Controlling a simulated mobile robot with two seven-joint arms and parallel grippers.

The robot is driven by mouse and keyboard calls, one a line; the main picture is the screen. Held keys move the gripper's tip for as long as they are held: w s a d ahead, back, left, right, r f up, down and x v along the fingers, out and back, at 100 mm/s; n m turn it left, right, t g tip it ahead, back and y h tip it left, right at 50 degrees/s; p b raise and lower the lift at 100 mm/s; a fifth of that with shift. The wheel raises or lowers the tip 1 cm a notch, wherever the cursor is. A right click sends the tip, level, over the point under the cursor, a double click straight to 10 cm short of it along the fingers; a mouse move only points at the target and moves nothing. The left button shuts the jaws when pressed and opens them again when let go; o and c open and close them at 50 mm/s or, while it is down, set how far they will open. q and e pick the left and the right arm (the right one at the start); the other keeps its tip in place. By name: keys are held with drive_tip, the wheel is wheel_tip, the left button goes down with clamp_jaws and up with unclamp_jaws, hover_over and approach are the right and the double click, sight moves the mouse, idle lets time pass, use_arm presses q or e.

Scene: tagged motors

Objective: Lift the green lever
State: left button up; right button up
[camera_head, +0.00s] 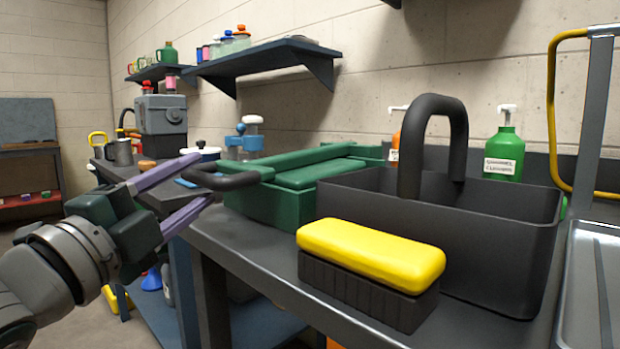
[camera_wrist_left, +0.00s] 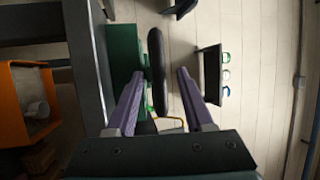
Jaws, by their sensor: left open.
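A green box (camera_head: 275,203) with a raised green bar (camera_head: 320,172) on its lid stands on the dark bench. A black rounded handle (camera_head: 222,180) sticks out from its left side. I cannot make out a separate green lever. My left gripper (camera_head: 204,178) is open, with its two purple fingers on either side of the black handle's end. In the left wrist view, the black handle (camera_wrist_left: 158,70) lies between the open fingers of the left gripper (camera_wrist_left: 161,73), beside the green box (camera_wrist_left: 122,58). I cannot tell whether they touch. My right gripper is not in view.
A black caddy (camera_head: 480,235) with an arched handle and a yellow-topped brush (camera_head: 370,258) stand right of the green box. A grey device (camera_head: 162,115) with a red knob and blue-lidded jars (camera_head: 245,140) are behind. A wall shelf (camera_head: 265,65) hangs above.

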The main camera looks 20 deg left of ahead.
use_arm(q)
drive_tip(key=shift+x, duration=1.25)
clamp_jaws()
idle(0.5)
